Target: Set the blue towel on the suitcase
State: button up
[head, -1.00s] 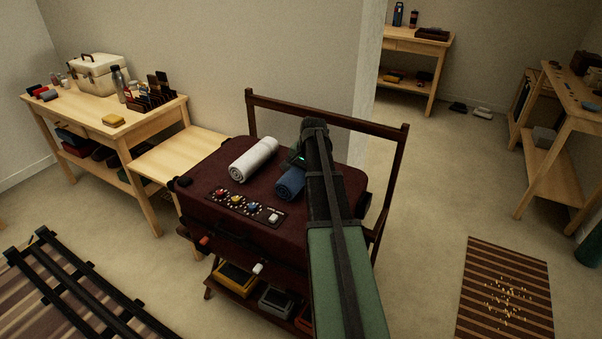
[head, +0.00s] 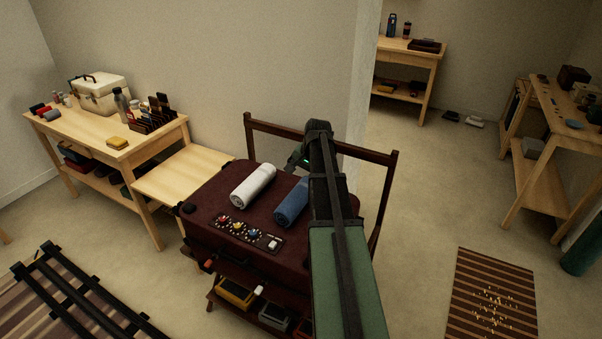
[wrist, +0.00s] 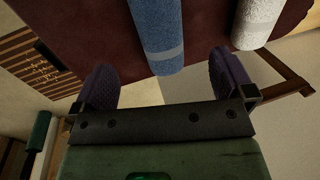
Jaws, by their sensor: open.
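The rolled blue towel (head: 292,202) lies on top of the dark red suitcase (head: 208,197), to the right of a rolled white towel (head: 253,186). My gripper (head: 298,160) is open and empty beyond the towel's far end, and its fingers are partly hidden by my arm in the head view. In the wrist view, my gripper's two purple fingers (wrist: 160,85) are spread wide. The blue towel (wrist: 158,30) lies ahead of them, with its near end just past the gap and nothing gripped. My arm hides the suitcase's right part in the head view.
A strip of small coloured items (head: 246,233) lies on the suitcase's front. The suitcase rests on a dark wooden rack (head: 270,120) with a raised back rail. A wooden table (head: 100,130) stands at left. A striped mat (head: 495,290) lies on open floor at right.

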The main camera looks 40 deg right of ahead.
jog(key=shift+r, duration=0.15)
jog(key=s+a+n+g, duration=0.15)
jog(key=a+n, duration=0.25)
jog(key=a, duration=0.8)
jog(key=s+a+n, duration=0.3)
jog(key=a, duration=0.9)
jog(key=s+a+n, duration=0.3)
jog(key=s+a, duration=0.1)
jog(key=a, duration=0.3)
jog(key=s+a+r+n+g+h+p, duration=0.1)
jog(key=s+a+n, duration=0.2)
jog(key=a, duration=0.4)
jog(key=shift+s+a+r+n+p, duration=0.2)
jog(key=shift+s+a+n+p, duration=0.15)
jog(key=shift+s, duration=0.5)
